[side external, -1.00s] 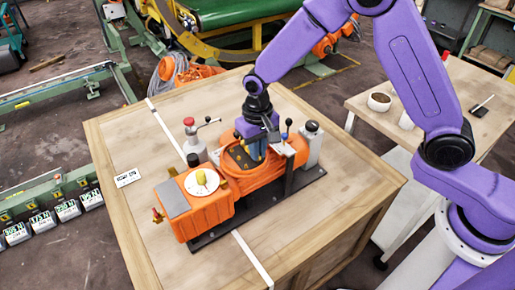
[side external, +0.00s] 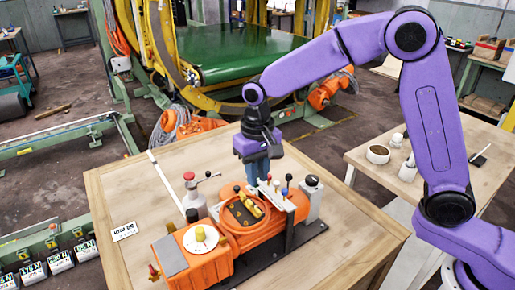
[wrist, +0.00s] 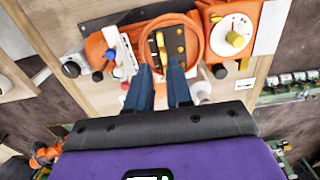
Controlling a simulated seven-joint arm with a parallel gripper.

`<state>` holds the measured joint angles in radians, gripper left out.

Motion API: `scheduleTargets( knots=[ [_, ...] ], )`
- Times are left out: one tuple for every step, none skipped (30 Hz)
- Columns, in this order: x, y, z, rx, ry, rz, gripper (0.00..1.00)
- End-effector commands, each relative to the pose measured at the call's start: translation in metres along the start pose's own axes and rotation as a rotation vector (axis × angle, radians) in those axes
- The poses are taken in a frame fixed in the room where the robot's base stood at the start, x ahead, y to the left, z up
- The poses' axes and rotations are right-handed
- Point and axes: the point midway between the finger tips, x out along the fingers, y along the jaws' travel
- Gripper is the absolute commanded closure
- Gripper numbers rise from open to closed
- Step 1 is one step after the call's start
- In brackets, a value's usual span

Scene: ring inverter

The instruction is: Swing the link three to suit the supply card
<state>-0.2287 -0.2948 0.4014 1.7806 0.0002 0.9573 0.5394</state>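The orange machine (side external: 265,232) on the wooden bench has a round open terminal box (side external: 229,213). Brass links (side external: 250,207) lie inside it; the wrist view shows one brass bar (wrist: 161,48) lengthwise and smaller brass pieces (wrist: 180,48) beside it. I cannot tell which is link three. The white supply card (side external: 123,231) lies flat at the bench's left; its print is too small to read surely. My gripper (side external: 263,180) is above the back of the box, pointing down.
Small levers with coloured knobs (side external: 284,191) stand close by the box. A white dial with a yellow knob (side external: 200,238) sits at front left. The bench's right side (side external: 355,225) is clear.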

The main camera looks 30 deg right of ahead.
Motion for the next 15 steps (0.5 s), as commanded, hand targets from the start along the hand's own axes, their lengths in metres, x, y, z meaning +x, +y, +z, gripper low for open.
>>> scheduleTargets(
  knots=[
    [-0.012, 0.000, -0.001, 0.000, 0.005, -0.003, 0.80],
    [-0.018, 0.000, -0.001, 0.000, 0.005, -0.003, 0.80],
    [-0.025, 0.000, -0.001, 0.001, 0.004, -0.002, 0.80],
    [-0.031, 0.000, -0.001, 0.001, 0.004, -0.003, 0.80],
    [-0.036, 0.000, -0.001, 0.001, 0.005, -0.003, 0.80],
    [-0.042, 0.000, 0.000, 0.001, 0.003, -0.002, 0.80],
    [-0.046, 0.000, -0.001, 0.001, 0.004, -0.002, 0.80],
    [-0.050, 0.000, -0.001, 0.001, 0.003, -0.002, 0.80],
    [-0.055, 0.000, -0.001, 0.001, 0.003, -0.002, 0.80],
    [-0.058, 0.000, -0.001, 0.001, 0.002, -0.001, 0.80],
    [-0.060, 0.000, -0.001, 0.001, 0.002, -0.001, 0.80],
    [-0.063, 0.000, 0.000, 0.001, 0.002, -0.001, 0.80],
    [-0.064, 0.000, 0.000, 0.001, 0.000, 0.000, 0.80],
    [-0.066, 0.000, 0.000, 0.001, 0.000, 0.000, 0.80],
    [-0.067, 0.000, 0.000, 0.001, 0.000, 0.000, 0.80]
  ],
)
